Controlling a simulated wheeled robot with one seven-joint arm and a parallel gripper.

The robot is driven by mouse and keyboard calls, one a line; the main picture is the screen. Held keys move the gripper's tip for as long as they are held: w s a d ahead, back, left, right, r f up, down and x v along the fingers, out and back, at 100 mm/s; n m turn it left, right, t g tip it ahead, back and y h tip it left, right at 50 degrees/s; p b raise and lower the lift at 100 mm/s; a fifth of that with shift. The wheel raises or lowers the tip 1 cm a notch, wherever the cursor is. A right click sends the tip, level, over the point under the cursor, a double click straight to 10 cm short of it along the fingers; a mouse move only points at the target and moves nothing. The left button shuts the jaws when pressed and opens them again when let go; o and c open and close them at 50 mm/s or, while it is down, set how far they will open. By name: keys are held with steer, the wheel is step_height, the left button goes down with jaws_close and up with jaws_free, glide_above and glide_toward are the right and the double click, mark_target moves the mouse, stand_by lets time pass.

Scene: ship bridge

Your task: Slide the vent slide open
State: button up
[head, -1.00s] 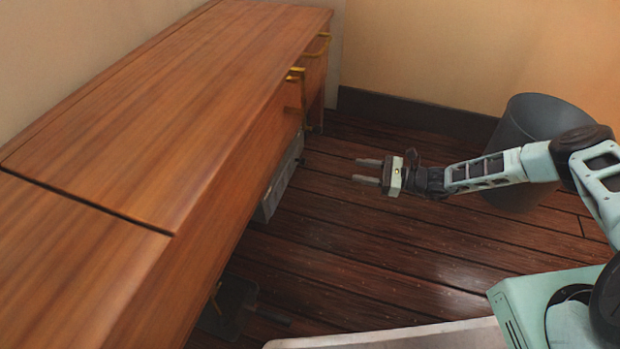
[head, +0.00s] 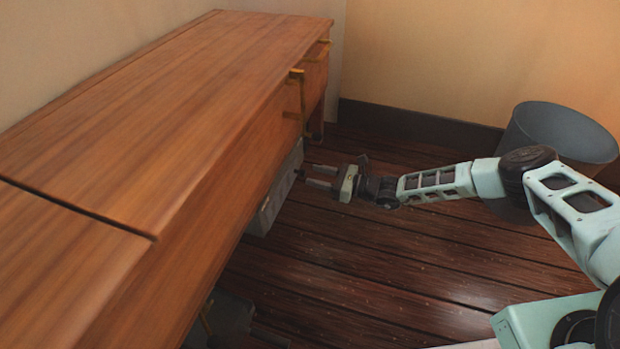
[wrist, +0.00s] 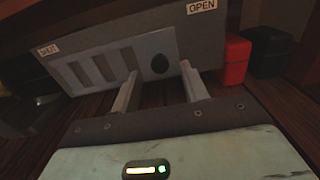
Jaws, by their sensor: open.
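The vent is a grey panel (wrist: 212,38) in the wrist view, labelled OPEN at the upper right and SHUT at the left. A lighter slotted slide plate (wrist: 95,68) lies across it toward the SHUT side. In the head view the vent is a grey box (head: 270,205) low under the wooden cabinet. My gripper (head: 313,176) is open and points at it.
The wooden cabinet (head: 170,110) overhangs the vent, with brass handles (head: 300,85) on its front. A red box (wrist: 236,62) and a black box (wrist: 268,50) are right of the panel. A grey bin (head: 565,135) stands back right. Floor (head: 370,260) before the vent is clear.

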steer(key=shift+b+x, duration=0.35)
steer(key=shift+x, duration=1.05)
jaws_close()
steer(key=w, duration=0.1)
steer(key=w+d, duration=0.1)
steer(key=shift+w+d, duration=0.15)
steer(key=shift+w, duration=0.25)
jaws_free()
steer(key=p+v, duration=0.4)
steer(key=v, duration=1.3)
steer(key=shift+p, duration=0.35)
